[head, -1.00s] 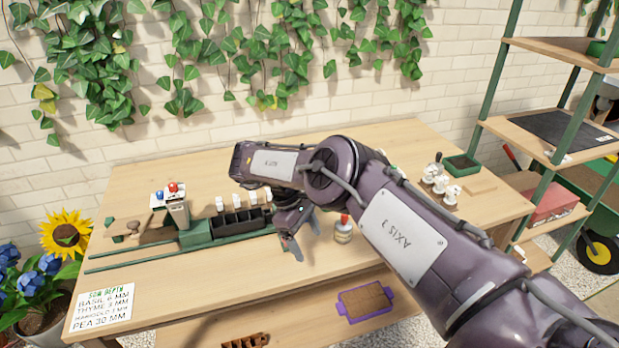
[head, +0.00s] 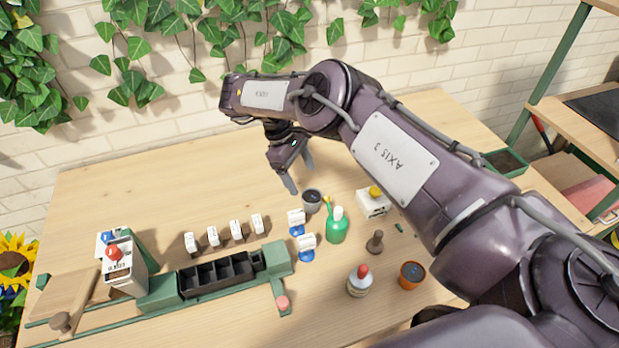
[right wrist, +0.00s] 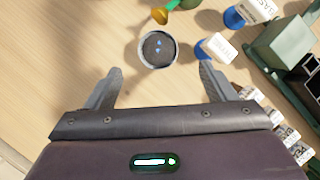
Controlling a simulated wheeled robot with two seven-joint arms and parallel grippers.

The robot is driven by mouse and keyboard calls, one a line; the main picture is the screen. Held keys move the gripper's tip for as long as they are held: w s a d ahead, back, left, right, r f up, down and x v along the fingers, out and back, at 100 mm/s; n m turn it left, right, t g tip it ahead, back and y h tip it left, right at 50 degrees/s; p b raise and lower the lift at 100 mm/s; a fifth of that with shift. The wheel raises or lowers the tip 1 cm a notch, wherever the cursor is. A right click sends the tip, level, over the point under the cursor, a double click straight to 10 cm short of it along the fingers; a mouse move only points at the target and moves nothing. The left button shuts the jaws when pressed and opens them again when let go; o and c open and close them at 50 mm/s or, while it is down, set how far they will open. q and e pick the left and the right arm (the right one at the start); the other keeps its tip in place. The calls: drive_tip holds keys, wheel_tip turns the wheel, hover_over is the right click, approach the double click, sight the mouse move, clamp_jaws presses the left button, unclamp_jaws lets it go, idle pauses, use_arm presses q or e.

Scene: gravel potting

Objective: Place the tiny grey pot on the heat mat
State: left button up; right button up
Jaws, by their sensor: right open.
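The tiny grey pot (head: 312,200) stands upright on the wooden table, with dark fill inside. In the right wrist view the pot (right wrist: 145,60) sits just beyond and between my fingertips, with blue specks on its fill. My right gripper (head: 300,176) is open and empty, pointing down close to the pot; its two fingers (right wrist: 160,76) spread wider than the pot. A flat black mat, apparently the heat mat (head: 602,114), lies on the shelf at the right edge of the head view, partly cut off. My left gripper is not in view.
Near the pot are a green bottle (head: 337,230), blue-based labelled markers (head: 306,246) and a white block with a yellow knob (head: 373,204). An orange pot (head: 411,275) and a red-capped bottle (head: 359,281) stand nearer. A black cell tray (head: 215,274) is left. The table's back left is clear.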

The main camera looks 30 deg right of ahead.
sight(311, 195)
drive_tip(key=b+x, duration=0.2)
drive_tip(key=shift+w+f+b, duration=0.1)
drive_tip(key=shift+b, duration=0.2)
drive_tip(key=shift+f, duration=0.1)
drive_tip(key=x, duration=0.5)
drive_tip(key=shift+d, duration=0.15)
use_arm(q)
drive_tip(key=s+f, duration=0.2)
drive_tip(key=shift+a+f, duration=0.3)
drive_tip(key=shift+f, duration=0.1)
use_arm(e)
drive_tip(key=shift+c, duration=1.2)
drive_tip(key=c, duration=1)
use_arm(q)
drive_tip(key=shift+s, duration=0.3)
use_arm(e)
drive_tip(key=shift+o, duration=0.2)
